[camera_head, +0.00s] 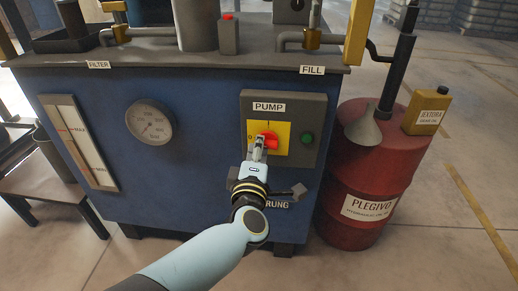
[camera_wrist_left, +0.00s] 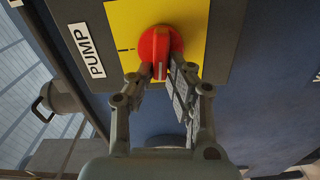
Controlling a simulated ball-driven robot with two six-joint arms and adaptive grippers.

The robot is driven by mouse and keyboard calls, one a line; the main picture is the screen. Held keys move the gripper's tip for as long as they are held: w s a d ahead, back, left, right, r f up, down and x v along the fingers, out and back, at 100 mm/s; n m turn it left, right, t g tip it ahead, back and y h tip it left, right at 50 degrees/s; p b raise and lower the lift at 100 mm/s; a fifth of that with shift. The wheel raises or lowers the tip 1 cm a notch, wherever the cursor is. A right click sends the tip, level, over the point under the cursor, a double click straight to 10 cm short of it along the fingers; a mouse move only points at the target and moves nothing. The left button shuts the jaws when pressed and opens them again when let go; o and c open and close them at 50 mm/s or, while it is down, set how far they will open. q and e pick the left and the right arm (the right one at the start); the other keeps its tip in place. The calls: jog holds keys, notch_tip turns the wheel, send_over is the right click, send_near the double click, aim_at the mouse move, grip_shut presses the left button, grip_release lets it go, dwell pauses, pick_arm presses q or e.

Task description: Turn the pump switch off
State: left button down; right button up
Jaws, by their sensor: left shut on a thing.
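The pump switch is a red rotary knob (camera_head: 269,139) on a yellow plate (camera_head: 281,128), under a PUMP label on the grey panel of the blue machine. A short black mark shows on the yellow plate (camera_wrist_left: 125,25) beside the knob. My right gripper is not in view.
A green button (camera_head: 307,138) is right of the yellow plate. A round gauge (camera_head: 149,122) and a level scale (camera_head: 78,140) are on the machine's left. A red drum (camera_head: 372,180) with a funnel and can stands close on the right.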

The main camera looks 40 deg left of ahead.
pick_arm(q)
jog(key=shift+f+n, duration=0.25)
jog(key=shift+n, duration=0.35)
jog(key=shift+s, duration=0.1)
jog(key=shift+n, duration=0.3)
jog(key=c, duration=1.3)
grip_release()
jog(key=shift+r, duration=0.1)
jog(key=shift+r, duration=0.1)
